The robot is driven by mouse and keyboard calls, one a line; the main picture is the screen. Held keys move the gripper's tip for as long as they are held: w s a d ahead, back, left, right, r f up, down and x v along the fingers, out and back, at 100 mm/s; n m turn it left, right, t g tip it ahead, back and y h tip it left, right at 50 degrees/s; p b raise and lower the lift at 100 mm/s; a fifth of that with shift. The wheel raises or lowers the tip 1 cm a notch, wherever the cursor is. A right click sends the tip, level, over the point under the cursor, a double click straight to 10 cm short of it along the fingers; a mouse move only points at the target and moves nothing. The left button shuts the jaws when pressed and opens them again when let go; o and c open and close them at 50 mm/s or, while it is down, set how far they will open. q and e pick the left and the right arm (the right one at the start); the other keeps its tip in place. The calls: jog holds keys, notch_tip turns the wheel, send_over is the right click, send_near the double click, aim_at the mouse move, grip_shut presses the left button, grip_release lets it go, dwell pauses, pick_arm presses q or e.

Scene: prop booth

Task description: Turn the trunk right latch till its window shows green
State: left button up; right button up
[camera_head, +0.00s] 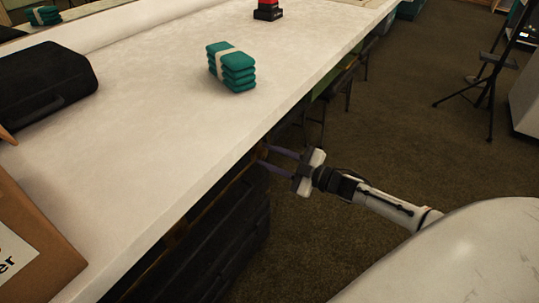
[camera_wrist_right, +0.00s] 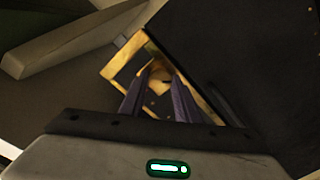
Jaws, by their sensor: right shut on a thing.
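The black trunk (camera_head: 232,243) stands under the white table's edge in the head view. Its dark side fills the right of the right wrist view (camera_wrist_right: 235,55). The trunk right latch, a yellow framed plate (camera_wrist_right: 112,70), appears tilted in the wrist view. My right gripper (camera_head: 263,157) reaches in from the right, beneath the table edge. In the wrist view its two purple fingers (camera_wrist_right: 160,72) are closed on the middle part of the latch, which they largely hide. I cannot make out the latch window's colour. My left gripper is not in view.
The white tabletop (camera_head: 150,150) overhangs the trunk closely. On it are a strapped teal stack (camera_head: 231,68), a black case (camera_head: 45,75), a cardboard box (camera_head: 35,235) and a red-and-black item (camera_head: 268,10). Carpet (camera_head: 400,130) is open to the right, with a tripod (camera_head: 487,80) farther off.

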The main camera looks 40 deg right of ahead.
jog(key=n, duration=0.4)
jog(key=shift+n, duration=1.6)
jog(key=o, duration=1)
jog(key=shift+o, duration=0.2)
jog(key=shift+s, duration=0.1)
